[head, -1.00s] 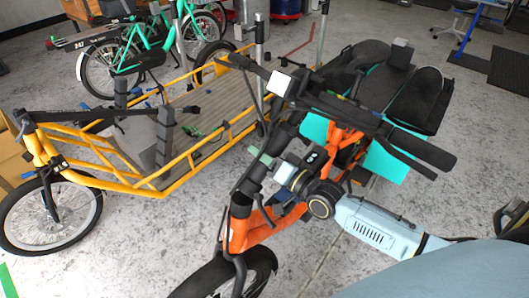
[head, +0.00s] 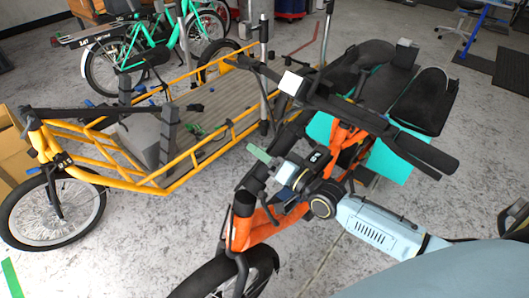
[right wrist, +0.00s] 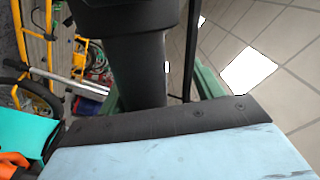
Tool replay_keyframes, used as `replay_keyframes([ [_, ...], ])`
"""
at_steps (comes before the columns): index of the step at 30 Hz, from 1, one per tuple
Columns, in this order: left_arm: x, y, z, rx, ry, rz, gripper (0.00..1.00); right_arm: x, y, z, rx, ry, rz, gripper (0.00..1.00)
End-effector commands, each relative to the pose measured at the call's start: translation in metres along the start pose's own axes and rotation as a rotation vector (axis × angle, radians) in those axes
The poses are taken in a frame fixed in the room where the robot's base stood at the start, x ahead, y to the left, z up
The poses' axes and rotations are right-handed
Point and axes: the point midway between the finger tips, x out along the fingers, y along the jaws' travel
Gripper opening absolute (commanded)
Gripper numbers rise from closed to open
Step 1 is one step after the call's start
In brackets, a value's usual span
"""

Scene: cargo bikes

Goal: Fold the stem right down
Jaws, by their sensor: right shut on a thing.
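The orange cargo bike (head: 243,232) stands in front of me in the head view, with its black handlebar (head: 385,128) high over the frame. Its black stem (head: 255,180) rises above the front wheel and shows in the right wrist view as a thick dark column (right wrist: 137,65). My right gripper (head: 276,163), with green fingers, is shut on the stem; in the right wrist view a finger shows on each side of the column. The stem is tilted toward the seats, and its hinge is hard to make out behind my gripper. My left gripper is not in view.
A yellow cargo bike (head: 180,180) stands close on the left, its long bed beside the orange bike. Black seats (head: 420,98) and a teal panel (head: 396,163) sit behind the handlebar. A green bike (head: 130,50) stands farther back. Grey floor is open at lower left.

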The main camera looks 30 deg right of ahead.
Motion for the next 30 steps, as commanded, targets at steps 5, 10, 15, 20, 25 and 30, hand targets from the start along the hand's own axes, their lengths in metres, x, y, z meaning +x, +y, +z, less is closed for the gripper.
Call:
replay_keyframes([
  [5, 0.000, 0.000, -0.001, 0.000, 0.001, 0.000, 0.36, 0.001, -0.004, -0.002, -0.001, 0.006, -0.010, 0.59],
  [10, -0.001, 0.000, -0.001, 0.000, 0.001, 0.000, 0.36, 0.001, -0.004, -0.003, -0.002, 0.006, -0.011, 0.59],
  [15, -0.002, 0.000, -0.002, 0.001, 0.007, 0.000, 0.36, -0.010, -0.004, -0.002, -0.003, 0.005, -0.009, 0.59],
  [20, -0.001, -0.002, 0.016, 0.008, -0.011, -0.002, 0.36, -0.039, -0.002, -0.001, -0.003, 0.000, -0.003, 0.59],
  [25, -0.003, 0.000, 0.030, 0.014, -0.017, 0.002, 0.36, -0.077, -0.002, -0.001, -0.002, -0.003, -0.002, 0.59],
  [30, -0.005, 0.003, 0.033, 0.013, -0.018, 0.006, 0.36, -0.108, 0.000, 0.000, 0.001, -0.004, 0.001, 0.59],
])
